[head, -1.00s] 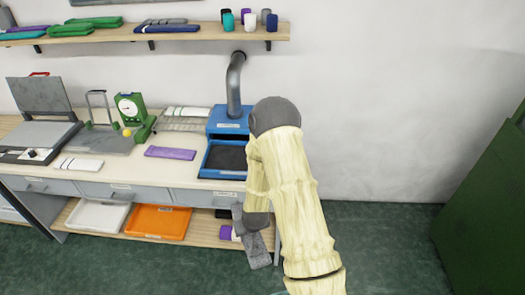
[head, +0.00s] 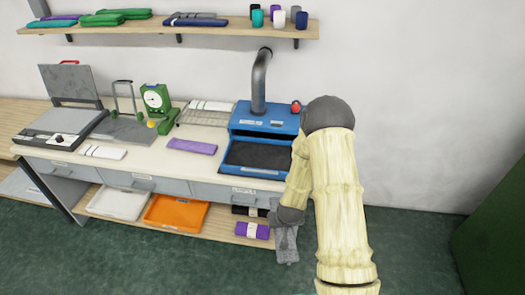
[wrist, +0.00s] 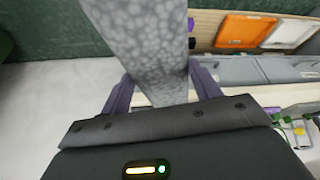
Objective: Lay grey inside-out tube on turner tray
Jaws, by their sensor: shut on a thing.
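My gripper (wrist: 160,92) is shut on a mottled grey tube (wrist: 143,40), which shows large between the fingers in the wrist view. In the head view the grey tube (head: 287,245) hangs down below my wrist, in front of the bench's right end and lower than its top. The blue turner machine (head: 268,118) stands on the right end of the bench, with a grey pipe rising behind it. Its dark tray (head: 258,157) lies at its front, up and left of the tube and apart from it. My arm hides the machine's right edge.
A purple folded piece (head: 192,146) and a white striped piece (head: 103,152) lie on the bench, with a wire rack (head: 205,116) behind. A green dial gauge (head: 156,100) and a grey press (head: 62,120) stand further left. Orange (head: 176,211) and white (head: 118,202) trays sit on the lower shelf.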

